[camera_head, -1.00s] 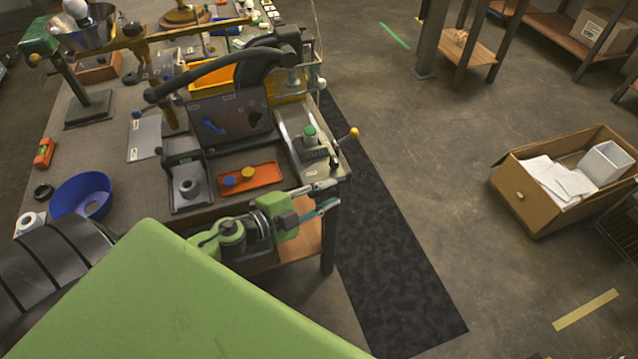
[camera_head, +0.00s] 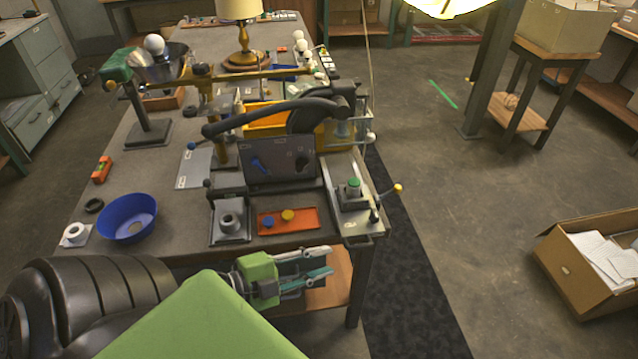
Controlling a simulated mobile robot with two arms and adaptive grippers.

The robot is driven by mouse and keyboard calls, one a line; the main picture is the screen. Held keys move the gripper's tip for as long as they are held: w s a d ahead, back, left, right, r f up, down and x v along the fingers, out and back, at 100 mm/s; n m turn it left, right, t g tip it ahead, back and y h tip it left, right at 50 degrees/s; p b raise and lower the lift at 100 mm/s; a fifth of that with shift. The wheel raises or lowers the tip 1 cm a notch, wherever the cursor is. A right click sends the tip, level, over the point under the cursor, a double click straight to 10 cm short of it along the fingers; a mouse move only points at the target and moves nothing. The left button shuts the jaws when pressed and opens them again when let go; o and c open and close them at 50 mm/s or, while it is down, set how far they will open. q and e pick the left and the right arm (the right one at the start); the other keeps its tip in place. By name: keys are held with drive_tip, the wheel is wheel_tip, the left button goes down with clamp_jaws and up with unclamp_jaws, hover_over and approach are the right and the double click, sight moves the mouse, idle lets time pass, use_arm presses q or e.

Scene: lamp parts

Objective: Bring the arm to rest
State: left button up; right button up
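My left arm comes in from the lower left in the head view, with a ribbed black part and a green link. My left gripper (camera_head: 328,262) hangs in front of the near edge of the workbench (camera_head: 180,243). Its two fingers point right and stand apart, with nothing visible between them. It touches nothing that I can see, though its height against the lower wooden shelf (camera_head: 335,283) behind it is hard to tell. My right gripper is not in view.
The bench holds a blue bowl (camera_head: 127,219), an orange tray (camera_head: 289,220) with small caps, a dark upright panel (camera_head: 278,166), a lever fixture (camera_head: 350,195) and a lamp (camera_head: 243,38). A cardboard box (camera_head: 580,268) stands on the floor at right. The floor between is clear.

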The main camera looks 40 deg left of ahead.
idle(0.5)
use_arm(q)
drive_tip(key=s+a+f+n+g+y, duration=0.2)
drive_tip(key=s+f+n, duration=0.1)
drive_tip(key=f, duration=0.7)
drive_tip(key=s+a+f+n+g+y, duration=0.1)
drive_tip(key=s+a+f+n+y, duration=0.2)
drive_tip(key=f, duration=0.8)
drive_tip(key=s+a+f+n+g+y, duration=0.15)
drive_tip(key=f+n, duration=0.25)
drive_tip(key=f, duration=0.6)
drive_tip(key=s+d+f+n+g, duration=0.1)
drive_tip(key=s+d+f+g, duration=0.3)
drive_tip(key=s+f, duration=0.5)
drive_tip(key=s+d+f+n+g, duration=0.2)
drive_tip(key=s+d+f+g, duration=0.2)
drive_tip(key=s+d+f, duration=0.4)
drive_tip(key=s+f, duration=0.1)
drive_tip(key=s, duration=0.5)
drive_tip(key=shift+f+n+g, duration=0.25)
drive_tip(key=shift+n+g, duration=0.05)
drive_tip(key=shift+g, duration=0.05)
drive_tip(key=shift+h, duration=0.25)
